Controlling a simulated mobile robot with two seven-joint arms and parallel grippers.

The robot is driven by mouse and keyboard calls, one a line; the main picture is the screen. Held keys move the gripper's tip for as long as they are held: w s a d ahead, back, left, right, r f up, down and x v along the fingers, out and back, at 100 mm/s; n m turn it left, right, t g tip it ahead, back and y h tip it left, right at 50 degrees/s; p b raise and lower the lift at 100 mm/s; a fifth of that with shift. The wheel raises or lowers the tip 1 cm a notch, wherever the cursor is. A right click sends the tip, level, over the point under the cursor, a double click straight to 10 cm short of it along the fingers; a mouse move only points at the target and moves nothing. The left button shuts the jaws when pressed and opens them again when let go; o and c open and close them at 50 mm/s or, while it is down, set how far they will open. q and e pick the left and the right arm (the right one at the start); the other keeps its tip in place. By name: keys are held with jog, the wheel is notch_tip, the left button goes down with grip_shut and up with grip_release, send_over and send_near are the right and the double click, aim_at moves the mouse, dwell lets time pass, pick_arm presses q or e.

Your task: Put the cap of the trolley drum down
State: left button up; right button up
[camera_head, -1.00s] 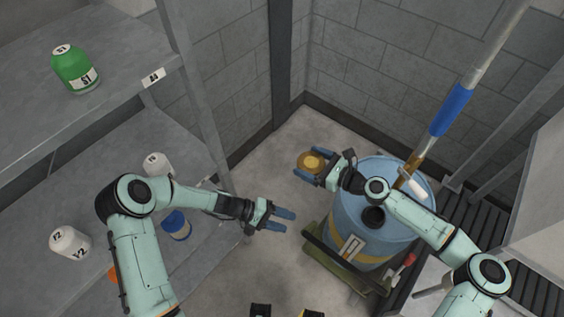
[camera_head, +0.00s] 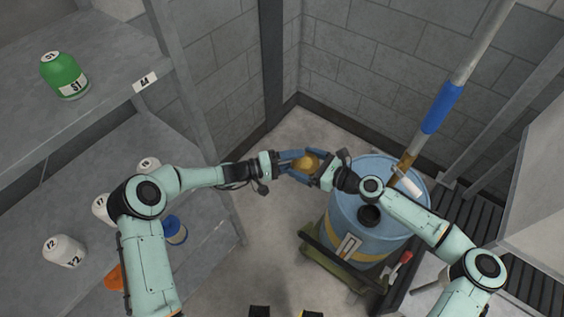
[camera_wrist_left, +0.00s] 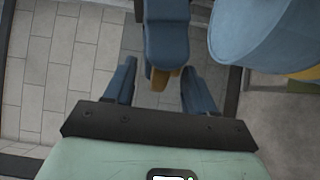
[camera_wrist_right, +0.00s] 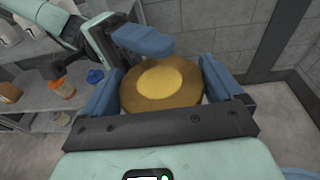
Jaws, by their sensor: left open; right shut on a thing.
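The cap (camera_head: 306,162) is a round brass-coloured disc with a lighter centre. My right gripper (camera_head: 312,166) is shut on it, and the cap fills the space between the fingers in the right wrist view (camera_wrist_right: 160,85). My left gripper (camera_head: 293,163) is open and close to the cap from the left. In the left wrist view, a small brown edge of the cap (camera_wrist_left: 160,80) shows between the left fingers; whether they touch it I cannot tell.
A grey shelf unit (camera_head: 110,110) on the left holds a green S1 bottle (camera_head: 64,75), white bottles (camera_head: 64,250) and a blue-lidded container (camera_head: 174,230). A pole with a blue grip (camera_head: 441,108) rises behind the drum. Bare floor (camera_head: 262,225) lies between shelf and drum.

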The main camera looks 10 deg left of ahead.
pick_arm(q)
jog(key=shift+x, duration=0.95)
grip_shut()
pick_arm(e)
jog(key=o, duration=0.7)
jog(key=shift+o, duration=0.2)
